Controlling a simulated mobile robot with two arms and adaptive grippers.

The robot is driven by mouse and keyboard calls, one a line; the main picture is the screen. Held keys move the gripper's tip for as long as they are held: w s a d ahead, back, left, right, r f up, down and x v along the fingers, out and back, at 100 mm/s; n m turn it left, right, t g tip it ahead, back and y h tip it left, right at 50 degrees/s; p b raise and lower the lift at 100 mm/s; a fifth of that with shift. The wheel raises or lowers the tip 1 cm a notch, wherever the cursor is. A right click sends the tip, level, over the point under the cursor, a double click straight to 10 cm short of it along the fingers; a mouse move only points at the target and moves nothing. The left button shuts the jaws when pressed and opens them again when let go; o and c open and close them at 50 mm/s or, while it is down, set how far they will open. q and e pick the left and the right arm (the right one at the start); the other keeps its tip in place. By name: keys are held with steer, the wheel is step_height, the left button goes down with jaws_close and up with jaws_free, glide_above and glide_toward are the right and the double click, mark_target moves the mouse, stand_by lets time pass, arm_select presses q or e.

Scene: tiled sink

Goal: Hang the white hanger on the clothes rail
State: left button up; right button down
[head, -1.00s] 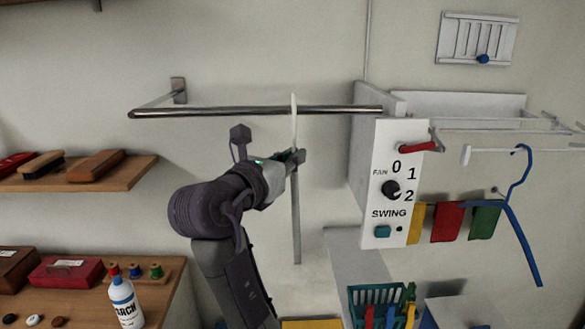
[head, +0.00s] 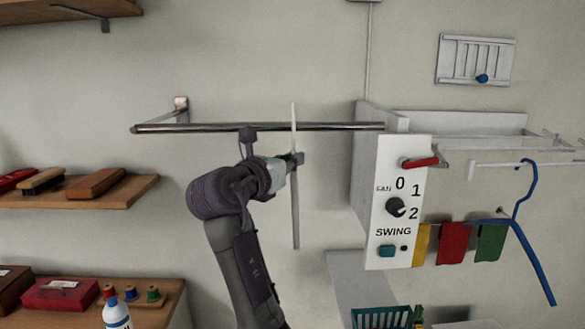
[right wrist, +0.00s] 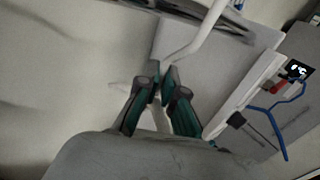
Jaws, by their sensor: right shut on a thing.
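The white hanger (head: 296,215) is seen nearly edge-on in the head view, as a thin upright strip. My right gripper (head: 294,160) is shut on it, just below the clothes rail (head: 220,128). The upper end of the hanger passes in front of the rail and stands above it. I cannot tell whether its hook is over the rail or only in front of it. In the right wrist view, my right fingertips (right wrist: 165,80) close on the white hanger (right wrist: 197,42). My left gripper is not in view.
A white panel with a knob (head: 398,205) stands at the rail's right end. A blue hanger (head: 525,225) hangs farther right. A shelf with brushes (head: 70,190) is at the left. The rail left of my gripper is bare.

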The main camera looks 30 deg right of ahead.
steer(key=shift+w+d+b, duration=0.3)
steer(key=shift+w+d, duration=0.3)
steer(key=shift+w, duration=0.3)
steer(key=shift+w+f, duration=0.2)
steer(key=shift+f, duration=0.05)
steer(key=shift+f+b, duration=0.45)
steer(key=shift+f, duration=0.65)
steer(key=c, duration=1.2)
jaws_free()
steer(key=shift+c, duration=0.2)
